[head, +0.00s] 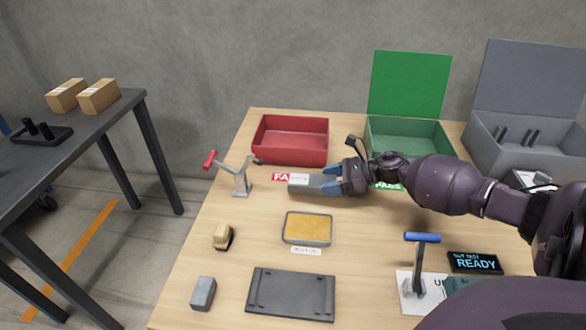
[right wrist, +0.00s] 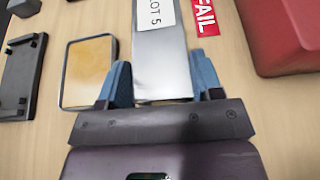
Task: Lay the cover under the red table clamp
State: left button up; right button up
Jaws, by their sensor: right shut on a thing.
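The cover, a grey metallic piece with a white "LOT 5" label (head: 306,186), is held by one end in my right gripper (head: 335,183). In the right wrist view the cover (right wrist: 163,65) lies between the two blue fingers (right wrist: 160,85), which are shut on it. Its free end points left in the head view, towards the red table clamp (head: 240,182). The clamp has a grey metal body and a raised red handle (head: 210,159). The cover is apart from the clamp, to its right. My left gripper is not in view.
A red bin (head: 290,139) stands behind, with green (head: 405,137) and grey boxes to its right. A red FAIL label (right wrist: 204,17) lies beside the cover. Nearer are an amber-filled tray (head: 308,228), a brush-like block (head: 223,236), a dark plate (head: 291,294) and a blue-handled clamp (head: 422,238).

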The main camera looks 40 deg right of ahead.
aim_at(293, 178)
jog(key=w+a, duration=0.2)
jog(key=w, duration=0.1)
jog(key=w+a+b, duration=0.1)
jog(key=w+a, duration=0.2)
jog(key=shift+w+a, duration=0.55)
jog(key=shift+w, duration=0.05)
notch_tip(293, 178, down, 4)
jog(key=shift+r+b, duration=0.1)
jog(key=shift+b, duration=0.7)
jog(key=shift+r, duration=0.2)
jog(key=shift+f, duration=0.25)
jog(key=o, duration=1.1)
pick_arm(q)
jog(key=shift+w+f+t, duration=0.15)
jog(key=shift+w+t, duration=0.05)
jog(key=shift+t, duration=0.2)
pick_arm(e)
jog(key=shift+r, duration=0.1)
